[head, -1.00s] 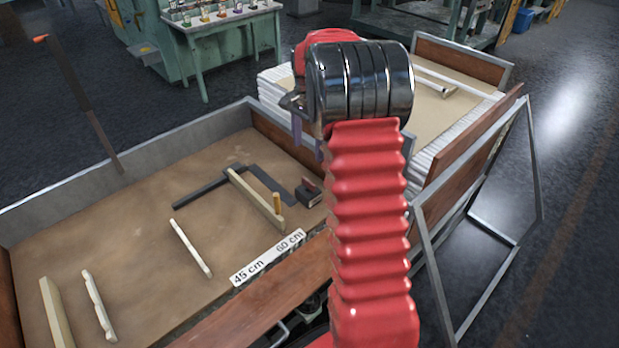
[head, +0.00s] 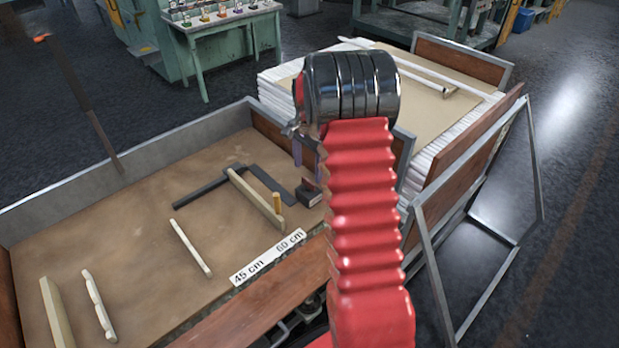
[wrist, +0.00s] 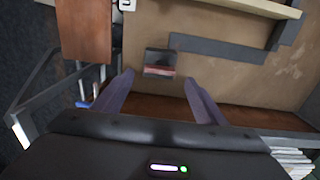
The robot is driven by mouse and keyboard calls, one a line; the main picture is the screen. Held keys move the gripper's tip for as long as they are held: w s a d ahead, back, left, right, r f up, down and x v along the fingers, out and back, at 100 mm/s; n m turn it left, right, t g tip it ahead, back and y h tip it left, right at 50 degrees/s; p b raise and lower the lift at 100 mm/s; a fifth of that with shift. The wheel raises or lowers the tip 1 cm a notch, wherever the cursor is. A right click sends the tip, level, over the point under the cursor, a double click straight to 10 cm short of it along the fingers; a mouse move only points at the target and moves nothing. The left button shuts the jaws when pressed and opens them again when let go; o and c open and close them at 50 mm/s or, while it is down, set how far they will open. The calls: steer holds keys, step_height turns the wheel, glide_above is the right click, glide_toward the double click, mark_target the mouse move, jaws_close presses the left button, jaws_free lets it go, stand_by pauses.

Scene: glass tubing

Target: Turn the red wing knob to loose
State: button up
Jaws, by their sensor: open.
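The red wing knob (wrist: 160,71) shows in the wrist view as a red bar on the front of a small dark block (wrist: 158,57). My gripper (wrist: 158,78) is open, with one purple finger on each side of the knob and a gap on both sides; no contact shows. In the head view the dark block (head: 309,194) sits at the right end of the bench bed, and my gripper (head: 308,163) hangs just above and behind it. There the knob is mostly hidden by the fingers, so its turn angle cannot be told.
A white scale strip (head: 268,257) runs along the front edge. Pale rods (head: 190,248) lie further left on the brown bed (head: 130,240).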

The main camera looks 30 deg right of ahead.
mark_target(308, 181)
steer(key=shift+f, duration=2.65)
steer(key=shift+c, duration=0.2)
